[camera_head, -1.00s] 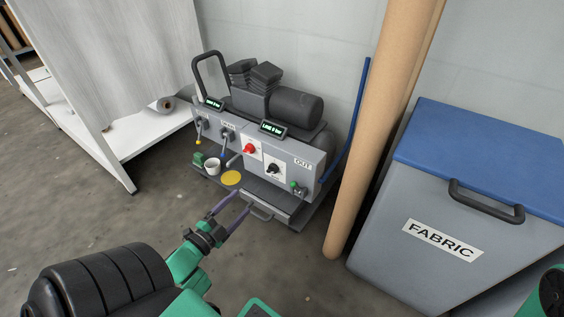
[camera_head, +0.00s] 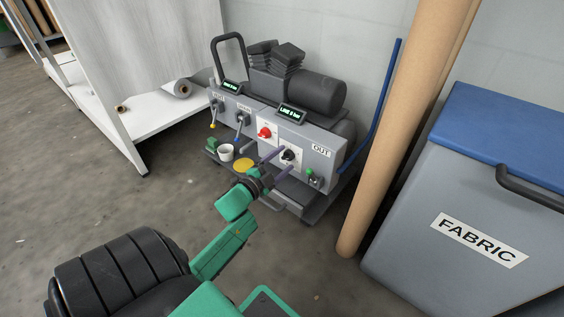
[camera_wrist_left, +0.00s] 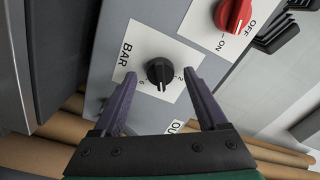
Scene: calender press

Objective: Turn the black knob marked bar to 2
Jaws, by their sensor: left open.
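The black knob (camera_head: 288,155) sits on a white plate on the front of the grey machine. In the left wrist view the knob (camera_wrist_left: 160,72) is beside the word BAR, its white pointer mark toward the bottom of the picture. A small digit, seemingly 2, is at its right. My left gripper (camera_head: 283,160) is open in front of the panel. In the wrist view its two purple fingers (camera_wrist_left: 160,76) lie either side of the knob, with visible gaps; I cannot tell how far the tips are from the panel. My right gripper is not in view.
A red switch (camera_head: 264,132) marked ON and OFF is left of the knob. A green button (camera_head: 309,172) is at lower right. A small lit display (camera_head: 291,114) is above. A cardboard tube (camera_head: 398,130) and a FABRIC bin (camera_head: 440,185) stand at right.

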